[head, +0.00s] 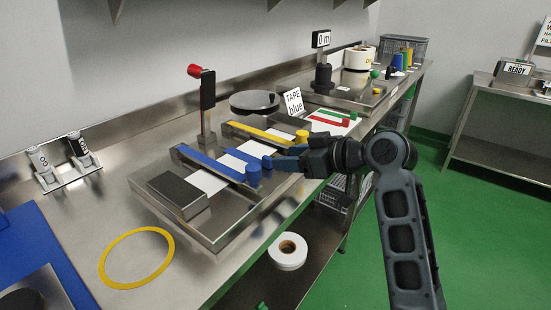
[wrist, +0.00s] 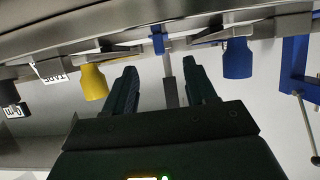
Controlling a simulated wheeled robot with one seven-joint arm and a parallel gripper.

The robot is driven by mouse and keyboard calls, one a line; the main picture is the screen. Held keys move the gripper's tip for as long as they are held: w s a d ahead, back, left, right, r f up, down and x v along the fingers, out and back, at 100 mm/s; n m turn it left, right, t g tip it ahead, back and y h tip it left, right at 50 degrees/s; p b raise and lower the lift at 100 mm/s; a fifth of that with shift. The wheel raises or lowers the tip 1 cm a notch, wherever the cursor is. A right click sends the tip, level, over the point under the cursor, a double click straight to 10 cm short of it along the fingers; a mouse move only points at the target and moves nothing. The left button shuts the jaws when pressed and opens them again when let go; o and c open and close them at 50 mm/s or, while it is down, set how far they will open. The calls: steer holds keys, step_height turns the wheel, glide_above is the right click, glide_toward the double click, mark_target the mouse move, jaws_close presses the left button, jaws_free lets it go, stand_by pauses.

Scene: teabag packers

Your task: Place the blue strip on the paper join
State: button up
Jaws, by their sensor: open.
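The blue strip (head: 267,161) lies at the splice block between the blue clamp bar (head: 215,164) and the yellow clamp bar (head: 258,132), by the white paper (head: 232,160). Its near end (wrist: 158,42) shows in the wrist view between the blue knob (wrist: 238,58) and the yellow knob (wrist: 93,82). My gripper (head: 281,161) is beside that end, at the block's front edge. In the wrist view my gripper (wrist: 160,68) is open, its fingers either side of the strip's end and apart from it. The exact paper join is too small to make out.
A card marked TAPE blue (head: 293,101) stands behind red and green strips (head: 331,119). A red-topped post (head: 207,100) rises behind the block. A yellow ring (head: 137,258) lies at the bench's front left. A paper roll (head: 288,250) sits on the shelf below.

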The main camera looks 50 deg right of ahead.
steer(key=shift+v, duration=2.65)
